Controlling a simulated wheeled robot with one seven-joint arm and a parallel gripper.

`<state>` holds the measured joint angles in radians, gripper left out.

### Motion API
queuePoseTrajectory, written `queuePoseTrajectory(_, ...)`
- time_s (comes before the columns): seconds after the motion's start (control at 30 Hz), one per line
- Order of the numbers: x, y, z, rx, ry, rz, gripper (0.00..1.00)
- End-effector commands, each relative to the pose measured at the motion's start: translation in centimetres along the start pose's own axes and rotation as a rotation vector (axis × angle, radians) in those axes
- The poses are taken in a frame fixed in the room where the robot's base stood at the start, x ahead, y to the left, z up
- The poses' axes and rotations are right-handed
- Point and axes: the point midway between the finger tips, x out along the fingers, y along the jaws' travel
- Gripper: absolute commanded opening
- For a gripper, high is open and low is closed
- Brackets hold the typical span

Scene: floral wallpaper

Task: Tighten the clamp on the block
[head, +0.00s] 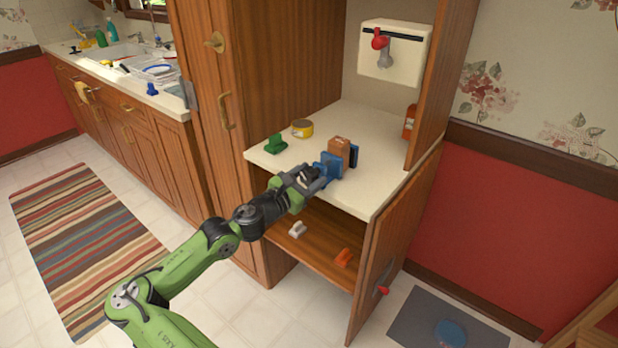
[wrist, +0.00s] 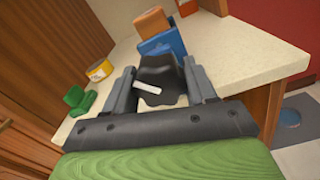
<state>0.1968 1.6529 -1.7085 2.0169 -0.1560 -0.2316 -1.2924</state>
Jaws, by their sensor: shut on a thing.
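A blue clamp (head: 329,165) stands on the cream counter (head: 374,186) inside the open cabinet. A brown block (head: 340,148) sits between its blue parts, one part in front and one behind. In the wrist view the block (wrist: 152,22) rises behind the clamp's front plate (wrist: 163,46). My gripper (head: 314,176) is at the clamp's front side. In the wrist view its fingers (wrist: 165,84) are closed around a dark handle with a pale stripe (wrist: 150,86). This handle lies directly in front of the blue plate. Where they join is hard to see.
A green object (head: 275,145) and a yellow tape roll (head: 302,128) stand left of the clamp. An orange bottle (head: 410,121) is at the right wall. The open cabinet door (head: 392,250) hangs at the right. The shelf below holds a white and an orange item.

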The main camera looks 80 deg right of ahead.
Motion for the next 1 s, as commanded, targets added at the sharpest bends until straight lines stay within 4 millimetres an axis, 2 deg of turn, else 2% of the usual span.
queuePoseTrajectory(0.37, -0.02, 0.05, -0.01, 0.103, 0.002, 0.0, 0.25)
queuePoseTrajectory(1.0, -0.02, 0.17, -0.17, 0.677, 0.004, -0.001, 0.25)
